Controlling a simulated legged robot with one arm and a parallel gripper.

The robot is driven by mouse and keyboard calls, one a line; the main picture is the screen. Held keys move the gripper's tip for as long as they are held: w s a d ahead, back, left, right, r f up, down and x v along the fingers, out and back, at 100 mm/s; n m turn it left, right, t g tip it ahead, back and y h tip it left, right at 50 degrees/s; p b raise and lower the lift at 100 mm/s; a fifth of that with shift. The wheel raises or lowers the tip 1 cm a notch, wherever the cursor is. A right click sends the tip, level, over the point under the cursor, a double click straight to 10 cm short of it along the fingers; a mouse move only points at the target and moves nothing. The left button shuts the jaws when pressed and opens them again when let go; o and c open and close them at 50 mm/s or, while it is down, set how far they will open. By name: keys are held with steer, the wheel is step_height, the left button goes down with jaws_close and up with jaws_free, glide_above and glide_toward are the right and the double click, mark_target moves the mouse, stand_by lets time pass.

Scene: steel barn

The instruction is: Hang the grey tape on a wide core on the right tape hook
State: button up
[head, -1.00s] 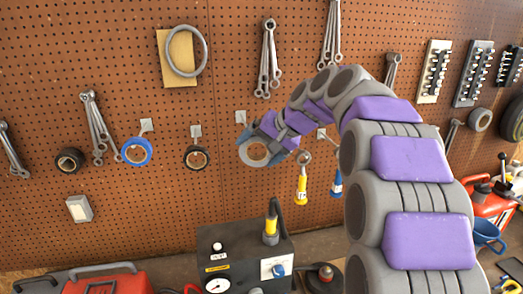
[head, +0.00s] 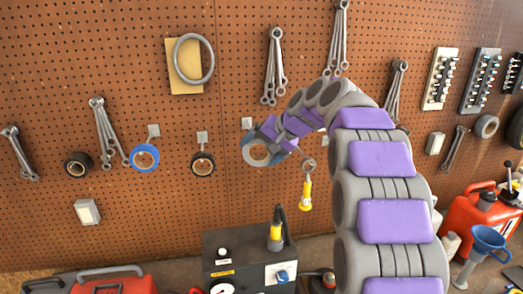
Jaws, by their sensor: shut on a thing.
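The grey tape (head: 247,155), a grey-blue ring with a wide pale core, is held in front of the brown pegboard. My gripper (head: 268,138) is shut on its upper right side. A bare light hook plate (head: 247,123) is on the board just above and left of the tape. It is the rightmost of three such plates in a row. The middle plate (head: 201,136) carries a black tape (head: 202,165), and the left plate (head: 153,130) carries a blue tape (head: 145,157). The gap between the grey tape and the board cannot be judged.
A yellow-handled tool (head: 306,194) hangs just right of and below the tape. Wrenches (head: 272,68) hang above, beside a large grey ring (head: 211,62). A dark control box (head: 235,262) stands on the bench below. The board left of and below the tape is mostly clear.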

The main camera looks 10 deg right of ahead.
steer(key=shift+w+f+p, duration=0.2)
steer(key=shift+w+p, duration=0.15)
steer(key=shift+w, duration=0.45)
steer(key=shift+w+f+p, duration=0.2)
steer(key=shift+w+p, duration=0.1)
steer(key=shift+w, duration=0.5)
steer(key=shift+w+f+p, duration=0.2)
steer(key=shift+w+p, duration=0.15)
steer(key=shift+w, duration=0.45)
steer(key=o, duration=0.7)
